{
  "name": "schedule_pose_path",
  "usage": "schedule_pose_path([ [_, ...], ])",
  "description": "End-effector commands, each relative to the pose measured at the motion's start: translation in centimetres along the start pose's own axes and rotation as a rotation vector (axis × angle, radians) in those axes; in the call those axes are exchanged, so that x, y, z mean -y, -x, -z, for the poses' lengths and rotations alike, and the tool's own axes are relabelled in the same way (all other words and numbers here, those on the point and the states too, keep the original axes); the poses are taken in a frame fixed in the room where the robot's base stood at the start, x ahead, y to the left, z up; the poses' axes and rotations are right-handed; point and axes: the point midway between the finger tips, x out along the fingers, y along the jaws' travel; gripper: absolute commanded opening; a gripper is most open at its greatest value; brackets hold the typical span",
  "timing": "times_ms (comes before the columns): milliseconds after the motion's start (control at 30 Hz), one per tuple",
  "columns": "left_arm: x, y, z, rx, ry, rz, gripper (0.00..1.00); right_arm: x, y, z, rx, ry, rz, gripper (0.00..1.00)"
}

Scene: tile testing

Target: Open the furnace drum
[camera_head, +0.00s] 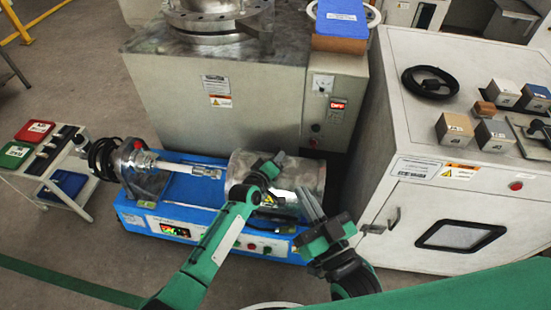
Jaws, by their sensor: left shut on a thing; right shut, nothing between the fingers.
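The furnace drum (308,174) is a silver metal cylinder lying on the right end of a blue bench unit (190,218). My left gripper (275,163) reaches over the drum's front and is shut on a part of it. That part is hidden behind the fingers, and I cannot tell its shape. A bright area and a yellow warning label (268,200) show on the drum's front below the gripper. My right gripper (306,194) is shut and empty, pointing up in front of the drum's right end. I cannot tell whether it touches the drum.
A metal rod assembly (175,165) lies on the unit left of the drum. A large grey machine (262,100) stands close behind. A white cabinet (420,215) with boxes on top stands close on the right. A small cart (50,190) is at left. Floor at front left is clear.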

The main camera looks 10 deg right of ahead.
Motion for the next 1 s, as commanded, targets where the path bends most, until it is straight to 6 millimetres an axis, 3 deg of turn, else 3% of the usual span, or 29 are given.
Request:
schedule_pose_path([
  [67,0.1,0.0,0.0,-0.001,0.001,0.000,0.00,0.0,0.0,0.0,0.000,0.000,0.000,0.00],
  [100,0.1,0.0,0.0,-0.001,0.001,0.000,0.16,0.0,0.0,0.0,0.000,0.000,0.000,0.00],
  [200,0.1,0.0,0.0,-0.001,0.001,0.000,0.36,0.0,0.0,0.0,-0.001,0.000,0.000,0.00],
  [633,0.1,0.7,0.0,0.000,0.001,0.002,0.36,0.1,0.1,-0.3,0.028,-0.003,0.000,0.00],
  [1000,-0.1,5.9,0.1,0.000,0.000,0.002,0.36,2.0,4.1,-7.2,0.425,-0.063,0.012,0.00],
])
